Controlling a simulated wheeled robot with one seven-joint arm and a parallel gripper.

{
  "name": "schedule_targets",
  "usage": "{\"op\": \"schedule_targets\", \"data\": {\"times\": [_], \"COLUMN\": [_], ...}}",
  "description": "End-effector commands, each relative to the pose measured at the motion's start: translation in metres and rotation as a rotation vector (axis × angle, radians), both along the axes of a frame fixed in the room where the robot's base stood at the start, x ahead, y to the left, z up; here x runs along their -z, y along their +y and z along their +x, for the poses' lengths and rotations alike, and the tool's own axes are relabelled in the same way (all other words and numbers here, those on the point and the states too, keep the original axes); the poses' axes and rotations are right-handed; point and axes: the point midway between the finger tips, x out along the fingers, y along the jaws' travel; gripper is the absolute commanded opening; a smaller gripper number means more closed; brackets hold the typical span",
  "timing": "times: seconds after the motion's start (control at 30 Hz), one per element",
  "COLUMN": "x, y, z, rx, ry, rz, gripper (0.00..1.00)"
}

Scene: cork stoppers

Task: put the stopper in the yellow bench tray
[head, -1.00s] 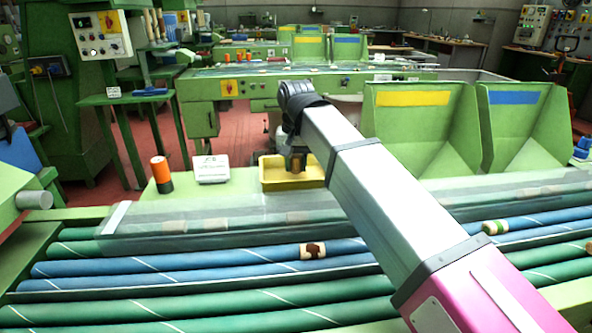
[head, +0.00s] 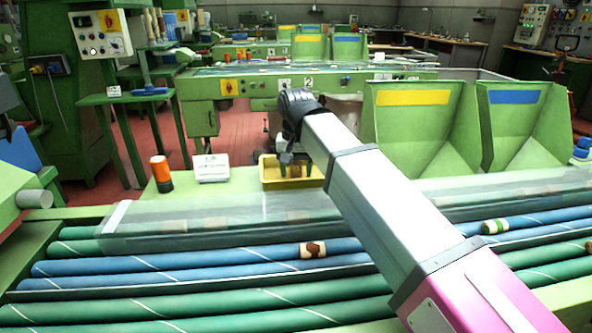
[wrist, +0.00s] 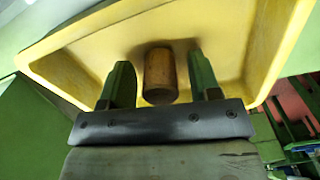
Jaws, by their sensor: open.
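The yellow bench tray (head: 268,182) sits on the green bench ledge behind the rollers in the head view. It also fills the upper part of the wrist view (wrist: 85,55). A brown cork stopper (wrist: 160,77) shows over the tray's inside, between my fingers. A dark shadow lies on the tray beside its far end. My gripper (wrist: 159,62) is open, with a gap between each green finger and the stopper. In the head view my gripper (head: 293,165) is at the tray, partly hidden by my wrist. I cannot tell there whether the stopper touches the tray floor.
An orange and black cylinder (head: 161,174) and a white box (head: 212,168) stand left of the tray. A clear cover (head: 200,226) lies in front. Banded pieces (head: 312,250) (head: 495,227) lie on the rollers. Green bins (head: 415,135) (head: 518,130) stand at right.

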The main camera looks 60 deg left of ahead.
Motion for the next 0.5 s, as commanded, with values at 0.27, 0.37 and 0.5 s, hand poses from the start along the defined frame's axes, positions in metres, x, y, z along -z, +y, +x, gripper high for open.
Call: {"op": "schedule_targets", "data": {"times": [0.27,0.37,0.5], "x": [-0.041,-0.062,-0.087], "y": [0.002,0.002,0.001], "z": [0.0,0.0,0.0], "rx": [0.0,0.0,0.0], "ry": [0.0,0.0,0.0], "rz": [0.003,0.002,0.001], "gripper": [0.57,0.57,0.57]}}
